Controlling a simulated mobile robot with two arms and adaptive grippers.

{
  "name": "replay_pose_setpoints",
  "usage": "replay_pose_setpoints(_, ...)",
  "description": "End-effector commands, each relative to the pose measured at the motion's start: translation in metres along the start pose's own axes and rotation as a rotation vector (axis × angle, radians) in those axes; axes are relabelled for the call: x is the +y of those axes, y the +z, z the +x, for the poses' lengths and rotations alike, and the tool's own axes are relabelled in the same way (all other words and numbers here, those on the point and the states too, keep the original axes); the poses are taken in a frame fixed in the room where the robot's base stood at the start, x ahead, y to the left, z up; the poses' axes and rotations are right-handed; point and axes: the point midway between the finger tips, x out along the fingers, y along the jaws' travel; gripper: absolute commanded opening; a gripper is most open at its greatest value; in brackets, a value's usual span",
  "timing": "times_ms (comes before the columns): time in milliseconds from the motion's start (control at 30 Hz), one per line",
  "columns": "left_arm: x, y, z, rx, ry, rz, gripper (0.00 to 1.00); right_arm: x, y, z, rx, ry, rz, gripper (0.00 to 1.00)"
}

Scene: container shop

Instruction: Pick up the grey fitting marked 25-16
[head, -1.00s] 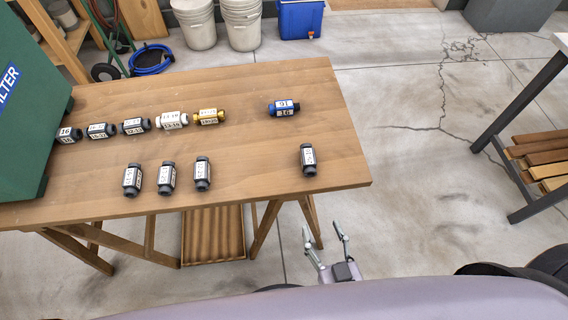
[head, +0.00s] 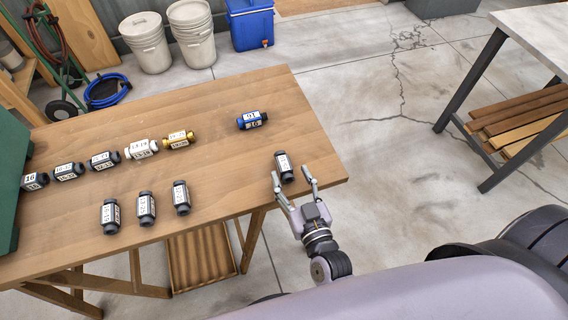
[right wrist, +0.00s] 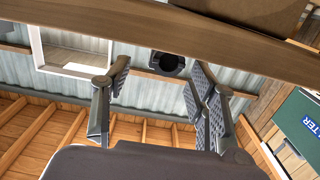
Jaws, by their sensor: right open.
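Several dark grey fittings with white labels lie on the wooden table (head: 225,160). One grey fitting (head: 284,166) lies alone near the right front corner; its label is too small to read surely. Three more grey fittings, at left (head: 109,217), middle (head: 147,209) and right (head: 181,197), lie along the front. My right gripper (head: 291,174) is open and empty at the table's front edge, its fingers pointing at the lone fitting. In the right wrist view, a dark round fitting end (right wrist: 167,65) shows between the open fingers, apart from them. My left gripper is not in view.
A back row holds grey fittings (head: 68,171), a white one (head: 141,149) and a gold one (head: 179,138). A blue fitting (head: 252,120) lies behind the lone grey one. A green box (head: 10,185) stands at the table's left end.

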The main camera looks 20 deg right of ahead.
Motion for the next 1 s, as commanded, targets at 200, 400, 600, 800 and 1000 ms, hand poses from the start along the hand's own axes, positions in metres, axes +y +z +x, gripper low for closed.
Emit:
replay_pose_setpoints(200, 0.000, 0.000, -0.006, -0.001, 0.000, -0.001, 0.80, -0.001, -0.001, 0.025, 0.002, 0.001, 0.002, 0.53)
replay_pose_setpoints(400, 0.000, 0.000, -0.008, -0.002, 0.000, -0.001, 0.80, -0.001, 0.001, 0.049, 0.000, 0.001, 0.001, 0.53)
replay_pose_setpoints(600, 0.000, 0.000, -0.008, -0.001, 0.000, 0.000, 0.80, -0.002, 0.002, 0.053, -0.002, 0.001, 0.001, 0.53)
replay_pose_setpoints(800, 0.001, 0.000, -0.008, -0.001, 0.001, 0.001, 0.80, -0.001, 0.002, 0.052, -0.001, 0.001, 0.001, 0.46)
replay_pose_setpoints(1000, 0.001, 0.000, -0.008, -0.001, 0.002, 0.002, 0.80, -0.001, 0.002, 0.052, -0.001, 0.001, 0.000, 0.33)
